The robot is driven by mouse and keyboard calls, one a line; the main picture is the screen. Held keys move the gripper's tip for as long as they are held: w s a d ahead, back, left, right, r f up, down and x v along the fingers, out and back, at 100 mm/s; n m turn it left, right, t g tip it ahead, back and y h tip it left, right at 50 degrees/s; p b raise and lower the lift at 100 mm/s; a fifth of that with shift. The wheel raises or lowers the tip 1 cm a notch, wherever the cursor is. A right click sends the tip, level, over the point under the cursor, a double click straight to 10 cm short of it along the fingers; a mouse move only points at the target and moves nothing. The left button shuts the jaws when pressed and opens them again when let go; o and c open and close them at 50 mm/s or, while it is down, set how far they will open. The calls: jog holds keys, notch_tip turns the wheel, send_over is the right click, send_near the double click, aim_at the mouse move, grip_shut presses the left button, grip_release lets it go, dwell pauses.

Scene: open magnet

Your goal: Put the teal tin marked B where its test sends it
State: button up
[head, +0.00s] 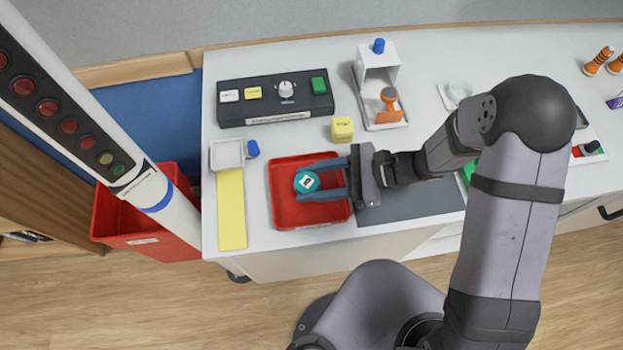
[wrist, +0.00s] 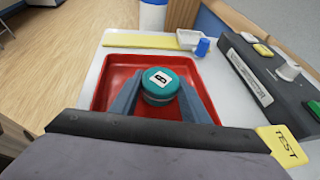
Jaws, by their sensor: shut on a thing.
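The teal tin (head: 307,182) is round, with a white label on its lid. In the wrist view the tin (wrist: 160,84) shows a dark letter B, turned on its side. My gripper (head: 322,182) is shut on the tin, with one finger on each side of it. The tin is upright, over or in the red tray (head: 310,217); I cannot tell whether it touches the tray floor. The tray also shows in the wrist view (wrist: 98,98). A yellow block marked TEST (wrist: 283,146) stands beside the tray; in the head view this block (head: 342,129) is behind it.
A dark panel (head: 262,115) with buttons and a knob stands behind the tray. A yellow strip (head: 232,210) and a small white dish (head: 227,154) lie left. A dark mat (head: 430,200) lies right. A white stand (head: 378,70) is at the back. A red bin (head: 125,228) is on the floor.

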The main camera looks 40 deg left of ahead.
jog(key=shift+f, duration=0.25)
jog(key=o, duration=1.1)
jog(key=shift+c, duration=0.2)
jog(key=shift+r, duration=0.1)
jog(key=shift+w+r, duration=0.1)
jog(key=b+v, duration=0.3)
jog(key=v, duration=0.9)
